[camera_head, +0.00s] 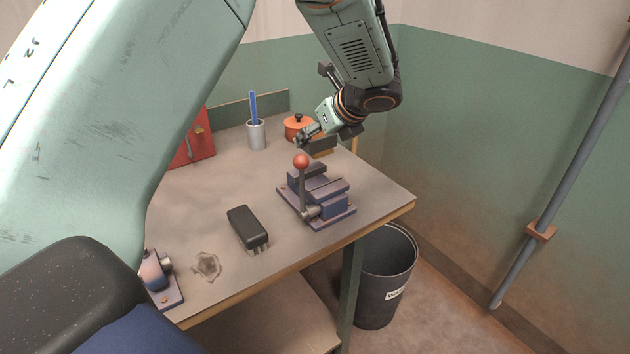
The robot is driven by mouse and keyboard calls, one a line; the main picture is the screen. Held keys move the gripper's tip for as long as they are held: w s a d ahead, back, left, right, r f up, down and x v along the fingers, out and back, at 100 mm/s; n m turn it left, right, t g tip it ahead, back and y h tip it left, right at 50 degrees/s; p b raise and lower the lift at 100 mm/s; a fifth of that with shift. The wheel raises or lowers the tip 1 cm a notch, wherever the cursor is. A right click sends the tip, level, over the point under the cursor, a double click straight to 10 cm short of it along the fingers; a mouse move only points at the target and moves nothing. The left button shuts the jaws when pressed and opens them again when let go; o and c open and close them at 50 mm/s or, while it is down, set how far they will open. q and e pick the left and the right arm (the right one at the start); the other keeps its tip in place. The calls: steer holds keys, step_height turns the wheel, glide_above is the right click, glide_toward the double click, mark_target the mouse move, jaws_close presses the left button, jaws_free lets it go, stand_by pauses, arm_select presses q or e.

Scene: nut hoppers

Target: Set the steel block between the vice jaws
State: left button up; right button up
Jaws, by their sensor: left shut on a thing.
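The blue vice (334,207) is bolted down near the right front edge of the bench, with a lever ending in a red ball at its front. My left gripper (317,139) reaches down from the top, above and behind the vice. My right gripper is not in view.
A black brush (247,226) lies left of the vice. A orange pot (297,124), a grey cup (256,136) with a blue stick and a red box (194,148) stand at the back. Another blue fixture (164,290) is at front left. A bin (380,285) stands below the bench.

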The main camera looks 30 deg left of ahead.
arm_select(q)
glide_above(311, 175)
steer(key=s+d, duration=0.1)
steer(key=d, duration=0.1)
steer(key=f, duration=0.5)
steer(key=shift+d+b, duration=0.2)
steer(key=shift+b, duration=0.15)
steer(key=shift+w+f, duration=0.2)
steer(key=shift+f, duration=0.45)
steer(key=shift+s+d+f+b, duration=0.1)
steer(key=shift+s+f+b, duration=0.05)
steer(key=shift+f, duration=0.5)
steer(key=shift+s+d+f+b, duration=0.1)
steer(key=shift+f+b, duration=0.05)
steer(key=shift+f, duration=0.45)
steer(key=shift+w+a+f, duration=0.1)
steer(key=shift+a+f, duration=0.05)
steer(key=shift+a, duration=0.1)
steer(key=o, duration=1.5)
steer(key=shift+f, duration=0.1)
steer(key=shift+d, duration=0.15)
steer(key=shift+r, duration=0.2)
